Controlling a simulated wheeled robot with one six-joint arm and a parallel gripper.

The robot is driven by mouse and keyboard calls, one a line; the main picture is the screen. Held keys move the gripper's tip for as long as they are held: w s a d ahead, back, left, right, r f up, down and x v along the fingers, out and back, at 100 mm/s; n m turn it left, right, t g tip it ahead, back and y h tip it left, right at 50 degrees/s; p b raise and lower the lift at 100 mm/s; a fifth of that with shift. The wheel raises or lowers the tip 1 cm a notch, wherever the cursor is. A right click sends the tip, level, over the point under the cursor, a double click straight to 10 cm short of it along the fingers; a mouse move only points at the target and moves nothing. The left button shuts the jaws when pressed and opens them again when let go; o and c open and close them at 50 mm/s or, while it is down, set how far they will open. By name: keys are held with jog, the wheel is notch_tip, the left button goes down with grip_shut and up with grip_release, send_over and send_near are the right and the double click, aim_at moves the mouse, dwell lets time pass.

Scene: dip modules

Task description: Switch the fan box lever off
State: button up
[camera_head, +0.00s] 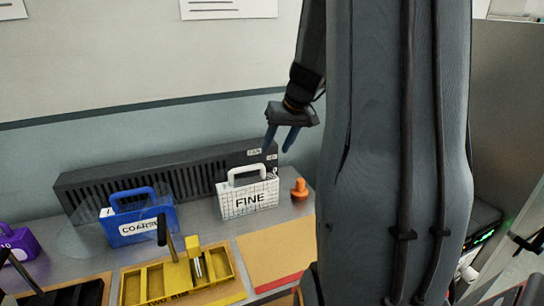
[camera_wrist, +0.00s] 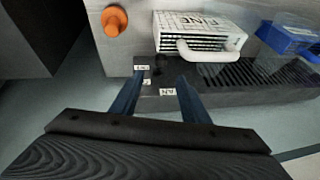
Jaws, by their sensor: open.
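The fan box (camera_head: 120,183) is a long dark grilled housing along the wall at the back of the bench. In the wrist view its grille (camera_wrist: 225,94) runs off to the right. Its right end in the head view carries small white labels, one reading FAN. A small dark fitting (camera_wrist: 156,68) sits by the labels in the wrist view; it may be the lever, but its setting is too small to tell. My gripper (camera_head: 277,147) is open and empty above that end. In the wrist view my gripper (camera_wrist: 160,80) has its fingertips on either side of the labels.
A white FINE case (camera_head: 248,203) stands before the fan box, with an orange knob (camera_head: 299,190) to its right. A blue COARSE case (camera_head: 138,222), a yellow tray (camera_head: 222,288) and a purple case (camera_head: 15,244) are further left or nearer. Open air surrounds my gripper.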

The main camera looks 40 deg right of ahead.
aim_at(266, 168)
jog(key=shift+p+x, duration=0.8)
jog(key=shift+x, duration=4.2)
grip_shut()
